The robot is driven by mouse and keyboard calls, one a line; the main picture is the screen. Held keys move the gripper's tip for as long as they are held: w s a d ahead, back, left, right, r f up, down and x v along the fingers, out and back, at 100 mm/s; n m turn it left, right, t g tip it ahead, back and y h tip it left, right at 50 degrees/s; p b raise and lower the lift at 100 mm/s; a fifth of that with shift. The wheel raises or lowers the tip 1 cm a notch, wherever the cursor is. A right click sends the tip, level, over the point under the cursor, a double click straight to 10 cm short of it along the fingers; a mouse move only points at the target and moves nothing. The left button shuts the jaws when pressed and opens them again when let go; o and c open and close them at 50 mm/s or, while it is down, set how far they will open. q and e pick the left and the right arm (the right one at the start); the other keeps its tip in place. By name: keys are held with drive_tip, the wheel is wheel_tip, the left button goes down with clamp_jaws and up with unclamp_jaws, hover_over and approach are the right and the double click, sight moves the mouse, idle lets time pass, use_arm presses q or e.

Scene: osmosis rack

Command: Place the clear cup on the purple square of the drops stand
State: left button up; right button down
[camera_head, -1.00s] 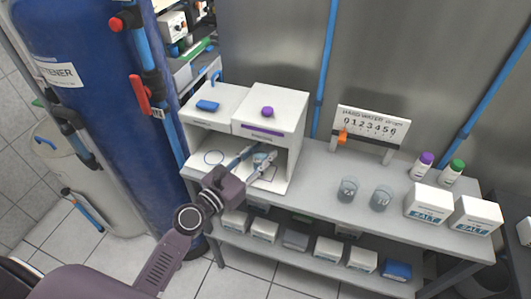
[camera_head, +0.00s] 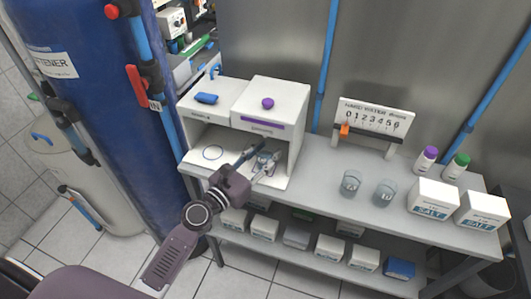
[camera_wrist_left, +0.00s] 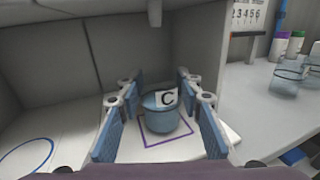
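The clear cup, marked C, shows in the left wrist view (camera_wrist_left: 160,120). It stands upright inside the purple square outline (camera_wrist_left: 148,145) on the floor of the stand. In the head view the cup (camera_head: 264,163) is partly hidden by the fingers. The white drops stand (camera_head: 287,108) has a purple knob and purple stripe above this bay. My left gripper (camera_head: 266,156) reaches into the bay. Its two blue-padded fingers are spread on either side of the cup, with a gap on both sides. My right gripper is not in view.
A blue circle (camera_head: 213,152) marks the empty left bay. Two clear cups (camera_head: 350,183) (camera_head: 384,193) stand on the grey bench, right of the stand. Bottles, salt boxes (camera_head: 433,197) and a number scale (camera_head: 372,122) are further right. The stand's walls and roof enclose the gripper.

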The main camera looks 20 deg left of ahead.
use_arm(q)
drive_tip(key=o, duration=0.4)
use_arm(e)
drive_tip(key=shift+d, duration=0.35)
use_arm(q)
drive_tip(key=shift+r, duration=0.2)
drive_tip(key=b+v, duration=0.3)
drive_tip(key=v, duration=0.9)
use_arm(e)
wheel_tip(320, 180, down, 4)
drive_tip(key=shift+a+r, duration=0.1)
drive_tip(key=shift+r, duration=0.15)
